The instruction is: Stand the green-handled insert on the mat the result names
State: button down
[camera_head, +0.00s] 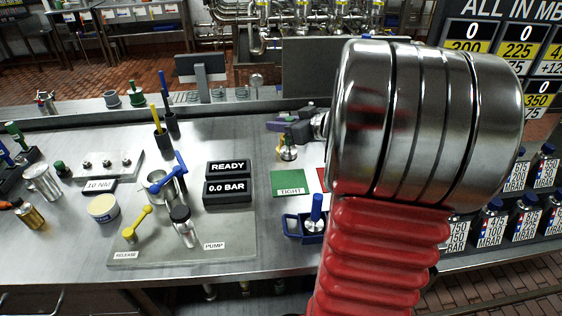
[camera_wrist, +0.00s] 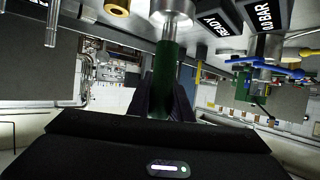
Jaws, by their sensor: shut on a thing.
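My gripper (camera_head: 290,130) is shut on the green-handled insert. In the wrist view the green handle (camera_wrist: 167,62) sits between my dark fingers (camera_wrist: 167,98), with the metal body beyond it. In the head view the insert's metal end (camera_head: 288,153) points down just beyond the far edge of the green mat (camera_head: 289,189), marked TIGHT. I cannot tell how high it hangs. A red mat (camera_head: 322,180) lies right of the green one, mostly hidden by my arm. The displays read READY (camera_head: 228,167) and 0.0 BAR (camera_head: 228,189).
A blue-handled insert (camera_head: 316,210) stands in a blue holder near the front edge. The test plate with yellow lever (camera_head: 138,222), blue lever (camera_head: 172,177) and pump (camera_head: 184,226) lies left of the mats. Labelled bottles (camera_head: 527,217) stand at the right.

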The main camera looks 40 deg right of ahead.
aim_at(283, 148)
jog(key=shift+f, duration=2.25)
jog(key=shift+f, duration=1.9)
jog(key=shift+f, duration=0.1)
jog(key=c, duration=1.6)
grip_release()
